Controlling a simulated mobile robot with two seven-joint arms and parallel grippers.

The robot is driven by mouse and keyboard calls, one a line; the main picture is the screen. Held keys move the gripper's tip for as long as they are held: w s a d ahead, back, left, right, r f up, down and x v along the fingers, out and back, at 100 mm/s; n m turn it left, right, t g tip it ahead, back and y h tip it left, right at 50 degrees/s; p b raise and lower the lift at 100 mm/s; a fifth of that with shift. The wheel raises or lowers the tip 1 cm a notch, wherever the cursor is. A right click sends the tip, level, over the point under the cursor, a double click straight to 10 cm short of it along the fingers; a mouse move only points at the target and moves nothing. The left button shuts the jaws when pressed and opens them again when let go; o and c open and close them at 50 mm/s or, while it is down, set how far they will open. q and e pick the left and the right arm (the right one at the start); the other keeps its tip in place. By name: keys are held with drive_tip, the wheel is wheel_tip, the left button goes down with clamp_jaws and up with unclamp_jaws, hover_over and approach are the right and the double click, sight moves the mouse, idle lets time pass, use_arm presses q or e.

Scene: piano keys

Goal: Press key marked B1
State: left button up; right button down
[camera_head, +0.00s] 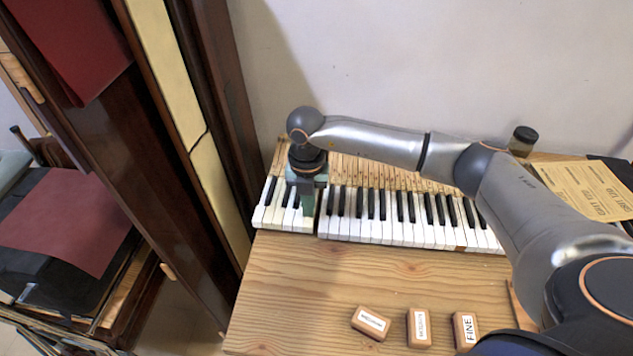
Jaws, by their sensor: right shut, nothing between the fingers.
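The piano keyboard (400,233) lies along the back of the wooden table, with white and black keys. Any marking on the keys is too small to read, so I cannot tell which one is B1. My right gripper (307,207) is shut and empty, pointing down over the left part of the keyboard. Its greenish fingers hide parts of the keys under them. A dark gap shows between the white keys just right of the fingertips. I cannot tell whether the fingers touch a key or push it down. My left gripper is out of view.
Three small labelled blocks (418,327) lie on the wooden table (285,290) in front. A dark jar (523,141) and yellowed papers (588,188) are at the back right. A tall dark wooden frame (165,180) stands left of the keyboard. The table's left front is clear.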

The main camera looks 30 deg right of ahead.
drive_tip(key=shift+f, duration=0.15)
drive_tip(key=shift+f+b, duration=0.9)
drive_tip(key=shift+f, duration=0.3)
drive_tip(key=shift+r, duration=0.15)
wheel_tip(320, 180, up, 9)
drive_tip(key=p, duration=0.7)
idle(0.7)
